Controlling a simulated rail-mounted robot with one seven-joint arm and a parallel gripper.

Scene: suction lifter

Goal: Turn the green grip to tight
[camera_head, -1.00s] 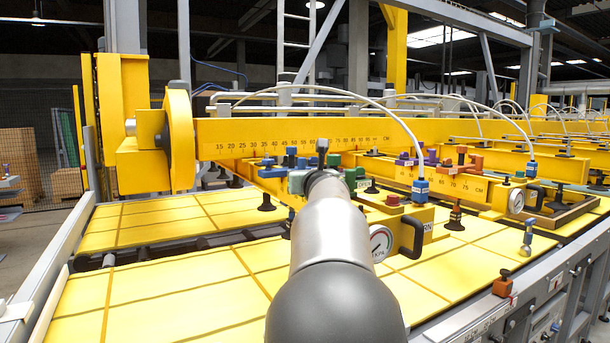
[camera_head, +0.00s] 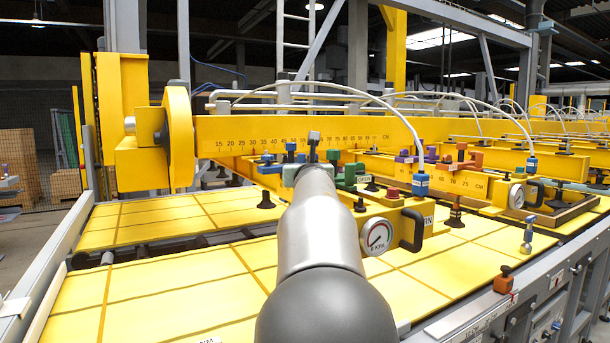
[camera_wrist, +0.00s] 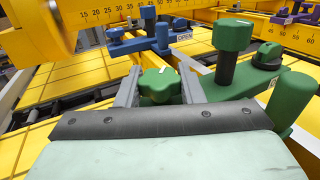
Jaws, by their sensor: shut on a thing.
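The green grip (camera_wrist: 160,86) is a lobed knob with a white mark, in the middle of the wrist view. My gripper (camera_wrist: 158,90) has one grey finger on each side of it and is shut on it. The knob's underside is hidden behind the gripper body. In the head view my gripper (camera_head: 312,158) is small, and my own arm covers much of that spot. Other green parts stand to the right: a tall knob (camera_wrist: 232,38), a low round knob (camera_wrist: 268,56) and a thick upright post (camera_wrist: 292,102) close to the gripper body. No tight marking is legible.
A blue clamp assembly (camera_wrist: 150,36) stands just beyond the grip. The yellow ruler beam (camera_head: 290,132) runs across behind. A pressure gauge (camera_head: 376,238) and black handle (camera_head: 412,230) are right of my arm. Yellow panels (camera_head: 170,285) lie below; hoses arch overhead.

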